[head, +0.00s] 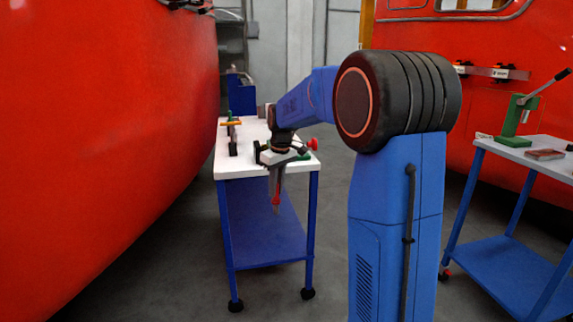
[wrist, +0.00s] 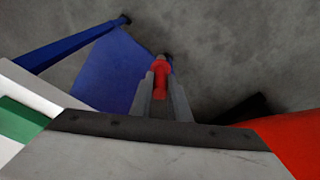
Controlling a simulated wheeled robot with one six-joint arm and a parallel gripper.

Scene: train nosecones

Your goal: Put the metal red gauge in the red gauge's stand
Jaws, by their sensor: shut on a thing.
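My gripper (head: 277,188) points down in front of the near edge of the white-topped table. It is shut on a small red piece, the red gauge (head: 276,201), which sticks out below the fingertips. In the wrist view the gauge (wrist: 161,74) sits between the two grey fingers of my gripper (wrist: 160,92), with its narrow end pointing away. The gauge is held in the air, clear of the tabletop. I cannot make out the red gauge's stand for certain; my wrist hides part of the tabletop.
The white-topped table (head: 245,169) has a blue lower shelf (head: 262,228). A tool with an orange handle (head: 231,123) stands at its left, and a red knob (head: 312,144) shows at its right. Red train bodies (head: 100,130) flank the aisle. Another table (head: 540,156) holds a green lever press (head: 513,122).

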